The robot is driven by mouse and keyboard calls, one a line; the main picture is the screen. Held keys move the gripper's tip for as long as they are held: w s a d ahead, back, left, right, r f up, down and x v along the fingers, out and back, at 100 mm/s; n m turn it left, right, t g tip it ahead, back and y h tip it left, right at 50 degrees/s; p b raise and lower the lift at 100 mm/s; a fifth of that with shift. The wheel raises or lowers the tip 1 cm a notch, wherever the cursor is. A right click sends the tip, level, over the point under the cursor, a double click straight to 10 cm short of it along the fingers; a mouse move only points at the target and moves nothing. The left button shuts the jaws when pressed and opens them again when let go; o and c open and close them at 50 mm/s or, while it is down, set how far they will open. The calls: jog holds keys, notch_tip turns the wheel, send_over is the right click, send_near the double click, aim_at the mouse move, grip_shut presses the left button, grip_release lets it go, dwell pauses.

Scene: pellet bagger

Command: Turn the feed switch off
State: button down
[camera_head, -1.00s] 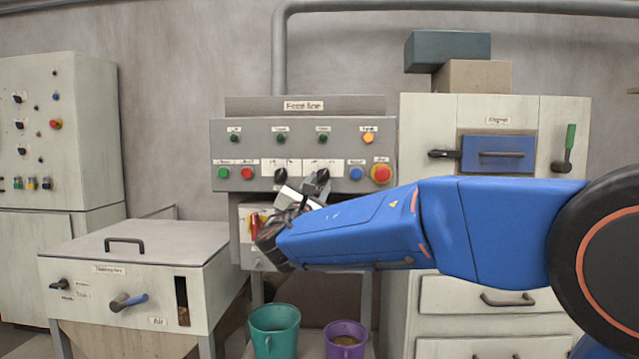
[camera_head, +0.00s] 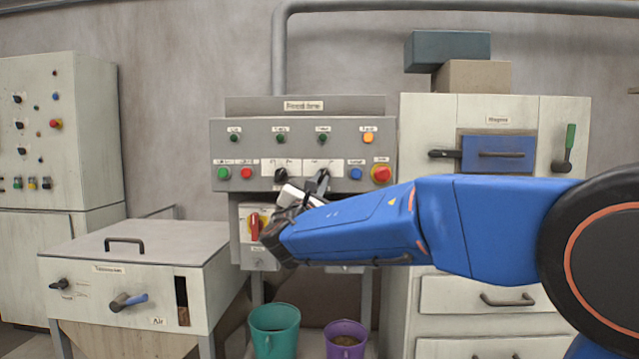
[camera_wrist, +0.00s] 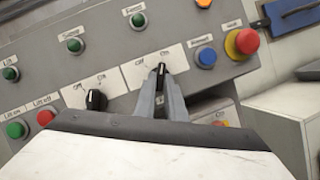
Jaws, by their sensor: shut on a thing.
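The feed switch (camera_wrist: 161,69) is a small black knob on a white plate marked Off and On, the right one of two such switches on the grey panel. A green lamp labelled Feed (camera_wrist: 137,20) sits above it in the wrist view. My gripper (camera_wrist: 162,80) is shut on this knob, with one grey finger on each side. The knob's tip shows between the fingers, close to the On label; its lower part is hidden. In the head view my gripper (camera_head: 320,182) reaches the panel's lower row, and the fingers hide most of the knob.
The other black switch (camera_wrist: 96,100) is just left of my gripper. A blue button (camera_wrist: 205,57) and a red emergency stop (camera_wrist: 242,43) are to the right. A red-handled switch (camera_head: 254,226) is below the panel. Two buckets (camera_head: 275,328) (camera_head: 346,338) stand below.

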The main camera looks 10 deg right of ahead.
jog(key=n+y, duration=0.2)
jog(key=n, duration=0.3)
jog(key=d+n+t+y, duration=0.1)
jog(key=n+y, duration=0.2)
jog(key=n, duration=0.3)
jog(key=n+t+y, duration=0.1)
jog(key=n+y, duration=0.2)
jog(key=n, duration=0.2)
jog(key=shift+s+d+n, duration=0.15)
jog(key=shift+s+n, duration=0.05)
jog(key=shift+n, duration=0.2)
jog(key=c, duration=1.8)
grip_release()
jog(key=shift+s, duration=0.1)
jog(key=v, duration=1.7)
jog(key=shift+d+f, duration=0.15)
jog(key=shift+f, duration=0.3)
